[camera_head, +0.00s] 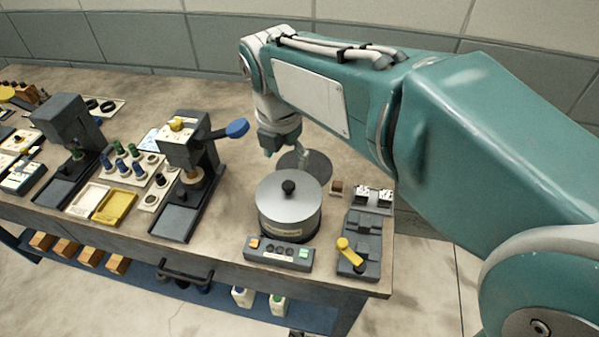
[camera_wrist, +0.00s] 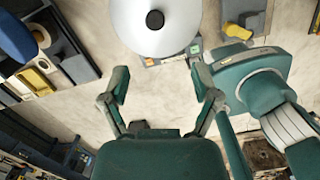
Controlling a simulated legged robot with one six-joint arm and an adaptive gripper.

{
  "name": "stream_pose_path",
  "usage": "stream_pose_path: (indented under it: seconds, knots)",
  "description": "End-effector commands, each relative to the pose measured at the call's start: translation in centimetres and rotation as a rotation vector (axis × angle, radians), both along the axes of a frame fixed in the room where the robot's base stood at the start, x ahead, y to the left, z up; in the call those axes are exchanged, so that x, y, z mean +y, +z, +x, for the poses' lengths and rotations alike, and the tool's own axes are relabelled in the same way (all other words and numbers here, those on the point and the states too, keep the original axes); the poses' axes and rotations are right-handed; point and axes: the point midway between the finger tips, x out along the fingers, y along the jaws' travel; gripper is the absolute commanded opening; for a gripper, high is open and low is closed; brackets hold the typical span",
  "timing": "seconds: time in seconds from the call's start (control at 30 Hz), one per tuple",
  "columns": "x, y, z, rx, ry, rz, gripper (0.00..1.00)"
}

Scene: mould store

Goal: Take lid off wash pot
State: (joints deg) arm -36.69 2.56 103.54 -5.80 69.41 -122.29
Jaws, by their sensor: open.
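The wash pot (camera_head: 287,224) is a round, silver-grey pot near the front of the bench. Its lid (camera_head: 268,196) is on, with a black knob (camera_head: 288,187) in the middle. In the wrist view the lid (camera_wrist: 178,38) and knob (camera_wrist: 155,19) show at the top edge, beyond my fingertips. My gripper (camera_head: 286,152) is open and empty. It is behind the pot in the head view, apart from the lid and knob. In the wrist view my gripper (camera_wrist: 158,74) has its two fingers spread wide, with bare bench between them.
A dark round disc (camera_head: 316,163) lies behind the pot. A control box (camera_head: 279,254) stands in front, and a grey fixture with a yellow handle (camera_head: 346,250) to the right. A press with a blue-ended lever (camera_head: 237,128) stands to the left. The bench behind is mostly clear.

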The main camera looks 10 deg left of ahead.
Motion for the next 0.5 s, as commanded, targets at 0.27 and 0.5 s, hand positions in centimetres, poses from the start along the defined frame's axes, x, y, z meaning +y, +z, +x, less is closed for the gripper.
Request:
stream_pose_path:
  seconds: [0.27,0.5]
  knots:
    - [0.6,-2.4,0.3,0.011,0.063,-0.015,0.79]
    - [0.4,-5.5,0.7,0.008,0.061,-0.013,0.79]
